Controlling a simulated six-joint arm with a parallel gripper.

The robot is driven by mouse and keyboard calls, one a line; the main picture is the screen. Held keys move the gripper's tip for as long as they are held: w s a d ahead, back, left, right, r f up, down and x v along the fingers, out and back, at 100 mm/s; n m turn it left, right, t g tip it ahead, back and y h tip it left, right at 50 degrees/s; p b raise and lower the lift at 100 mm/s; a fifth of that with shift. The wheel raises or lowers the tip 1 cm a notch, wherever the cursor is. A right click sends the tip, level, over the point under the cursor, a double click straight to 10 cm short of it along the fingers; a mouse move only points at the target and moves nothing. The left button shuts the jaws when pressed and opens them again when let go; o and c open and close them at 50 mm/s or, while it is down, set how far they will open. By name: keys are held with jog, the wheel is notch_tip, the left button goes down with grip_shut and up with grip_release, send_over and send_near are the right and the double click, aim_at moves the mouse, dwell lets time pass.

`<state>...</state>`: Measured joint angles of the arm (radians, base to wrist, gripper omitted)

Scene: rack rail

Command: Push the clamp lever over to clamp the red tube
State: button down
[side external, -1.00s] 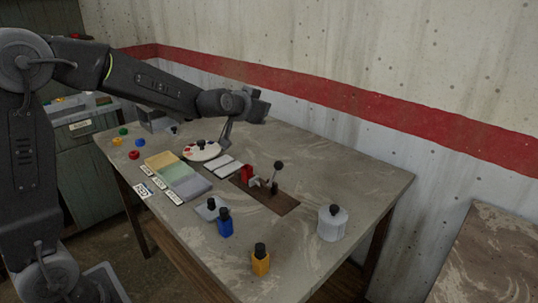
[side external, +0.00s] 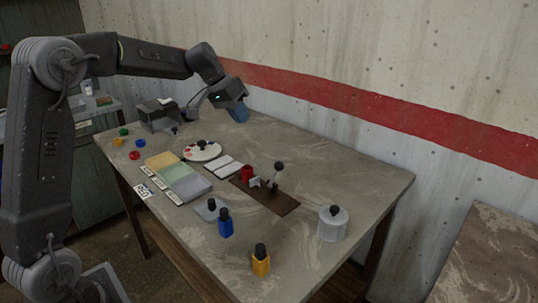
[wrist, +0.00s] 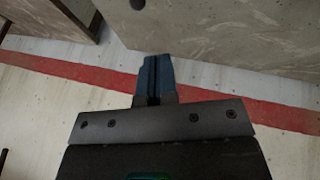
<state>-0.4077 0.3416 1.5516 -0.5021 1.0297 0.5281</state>
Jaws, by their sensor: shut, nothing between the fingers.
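The red tube (side external: 247,173) stands in the clamp on a dark brown base board (side external: 279,203) in the middle of the table. The clamp lever (side external: 275,179) has a dark ball knob and stands nearly upright, to the right of the tube. My gripper (side external: 239,114) is above the far part of the table, behind and well apart from the clamp. In the wrist view its blue fingers (wrist: 153,79) are together, with nothing seen between them. The clamp and tube do not show in the wrist view.
Near the clamp are a white pad (side external: 223,166), a round palette (side external: 202,151), a blue bottle (side external: 225,222), a yellow bottle (side external: 261,260) and a grey-white canister (side external: 333,223). A wall with a red stripe (side external: 380,105) runs behind the table. The table's far right is clear.

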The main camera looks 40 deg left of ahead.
aim_at(280, 165)
jog(key=d+x, duration=0.2)
jog(key=x, duration=1.1)
jog(key=shift+s+d+f, duration=0.2)
jog(key=shift+s, duration=0.05)
jog(key=shift+d+f+m+y, duration=0.15)
jog(key=shift+d+f+y, duration=0.05)
jog(key=shift+d+y, duration=0.65)
jog(key=shift+d+f+m+y, duration=0.2)
jog(key=shift+d+y, duration=0.45)
jog(key=shift+d, duration=0.3)
jog(key=shift+d+f, duration=0.65)
jog(key=shift+d, duration=0.3)
jog(key=shift+d+f, duration=0.65)
jog(key=shift+d, duration=0.25)
